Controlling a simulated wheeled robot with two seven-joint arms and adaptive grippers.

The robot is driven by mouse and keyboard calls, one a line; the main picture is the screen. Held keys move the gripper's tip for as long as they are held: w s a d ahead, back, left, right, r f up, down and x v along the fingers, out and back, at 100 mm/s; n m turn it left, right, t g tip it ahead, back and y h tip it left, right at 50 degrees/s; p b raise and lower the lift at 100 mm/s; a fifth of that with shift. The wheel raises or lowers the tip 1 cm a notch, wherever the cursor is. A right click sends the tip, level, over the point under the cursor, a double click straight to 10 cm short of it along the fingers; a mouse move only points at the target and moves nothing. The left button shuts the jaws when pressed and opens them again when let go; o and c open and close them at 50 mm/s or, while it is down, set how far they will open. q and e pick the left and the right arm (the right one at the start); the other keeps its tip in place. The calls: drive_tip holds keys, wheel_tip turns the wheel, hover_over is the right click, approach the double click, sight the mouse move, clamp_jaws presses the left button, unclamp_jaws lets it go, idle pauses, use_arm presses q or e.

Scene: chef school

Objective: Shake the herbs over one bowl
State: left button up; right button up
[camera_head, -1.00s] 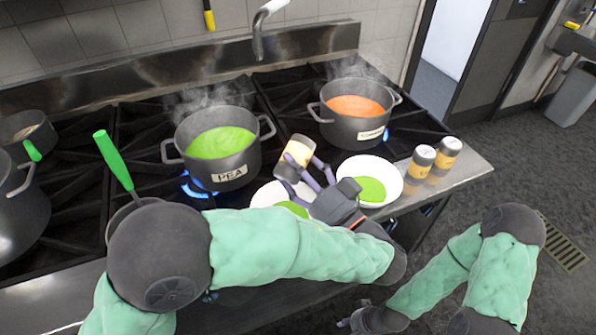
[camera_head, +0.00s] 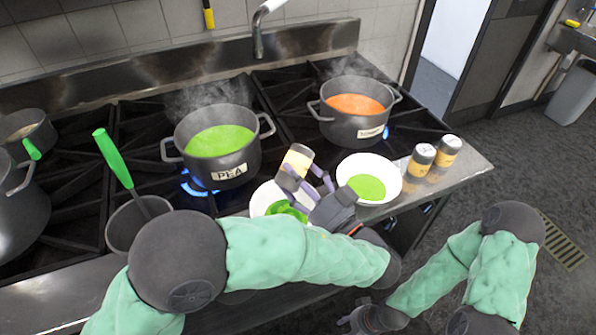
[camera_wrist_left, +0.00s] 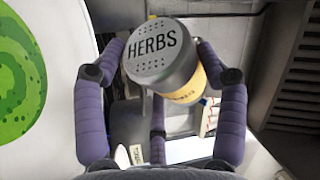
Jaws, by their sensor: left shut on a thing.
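My left gripper (camera_head: 308,185) is shut on the herbs shaker (camera_head: 297,159). In the left wrist view the shaker's grey perforated lid marked HERBS (camera_wrist_left: 160,50) shows between the purple fingers. It is held above the counter, close to the left white bowl (camera_head: 262,195). That bowl holds green soup and is partly hidden by my gripper and arm. A second white bowl (camera_head: 390,166) with green soup (camera_head: 366,187) stands to the right of the gripper. My right gripper (camera_head: 357,322) is low at the bottom edge, away from the bowls; its fingers are not clear.
A steaming pot marked PEA (camera_head: 228,172) and a pot of orange soup (camera_head: 352,125) stand on the stove, with blue flames. Two more shakers (camera_head: 421,160) (camera_head: 448,151) stand on the right counter end. A pot with a green-handled ladle (camera_head: 117,160) is at left.

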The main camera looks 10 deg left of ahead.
sight(300, 170)
use_arm(q)
drive_tip(key=shift+r+p, duration=0.75)
drive_tip(key=shift+r, duration=0.8)
drive_tip(key=shift+f+b, duration=0.35)
drive_tip(key=shift+f, duration=0.05)
wheel_tip(300, 170, down, 2)
drive_tip(key=shift+f+b, duration=0.25)
drive_tip(key=shift+b, duration=0.25)
drive_tip(key=shift+r+p, duration=0.9)
drive_tip(key=shift+r, duration=0.75)
wheel_tip(300, 170, down, 3)
drive_tip(key=shift+r+b, duration=0.1)
drive_tip(key=shift+b, duration=0.85)
drive_tip(key=shift+f, duration=0.25)
drive_tip(key=shift+r+p, duration=1)
drive_tip(key=shift+r, duration=0.7)
drive_tip(key=shift+f, duration=0.1)
